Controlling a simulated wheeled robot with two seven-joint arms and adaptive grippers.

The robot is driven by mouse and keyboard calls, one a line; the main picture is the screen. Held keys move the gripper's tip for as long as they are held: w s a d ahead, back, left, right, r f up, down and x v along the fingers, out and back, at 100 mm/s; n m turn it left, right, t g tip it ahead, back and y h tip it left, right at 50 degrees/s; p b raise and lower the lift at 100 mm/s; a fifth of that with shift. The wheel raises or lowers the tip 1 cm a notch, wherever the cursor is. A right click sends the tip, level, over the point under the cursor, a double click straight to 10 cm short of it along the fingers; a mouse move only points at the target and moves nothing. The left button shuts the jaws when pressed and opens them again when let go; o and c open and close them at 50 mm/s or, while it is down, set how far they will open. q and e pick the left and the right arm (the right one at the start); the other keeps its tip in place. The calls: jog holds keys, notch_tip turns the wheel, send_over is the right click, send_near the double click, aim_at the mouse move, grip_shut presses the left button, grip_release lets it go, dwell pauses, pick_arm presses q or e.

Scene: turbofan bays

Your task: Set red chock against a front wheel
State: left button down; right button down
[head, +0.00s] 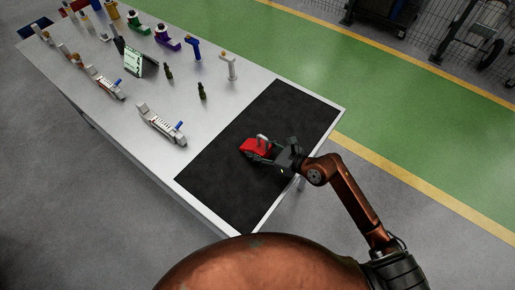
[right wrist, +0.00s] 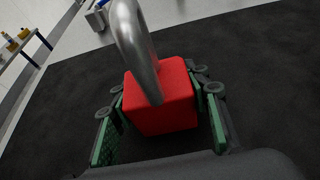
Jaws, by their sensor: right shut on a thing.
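The red chock (head: 254,146) is a red block with a grey metal loop handle, over the black mat (head: 222,180) at the near end of the white table. My right gripper (head: 270,154) is shut on it. In the right wrist view the red chock (right wrist: 172,110) sits between the green-padded fingers, with its bent handle rising towards the camera. I cannot tell whether the chock touches the mat. My left gripper is not in view. A dark wheel (head: 491,52) shows on a cart at the upper right; I cannot tell whether it is a front wheel.
White tools with blue handles (head: 163,123), small dark bottles (head: 202,91), a tablet (head: 141,61) and coloured holders (head: 168,38) stand on the table beyond the mat. Most of the mat is clear. A green floor lane (head: 400,110) with yellow edges runs behind the table.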

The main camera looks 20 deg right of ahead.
jog(key=c, duration=1.1)
grip_release()
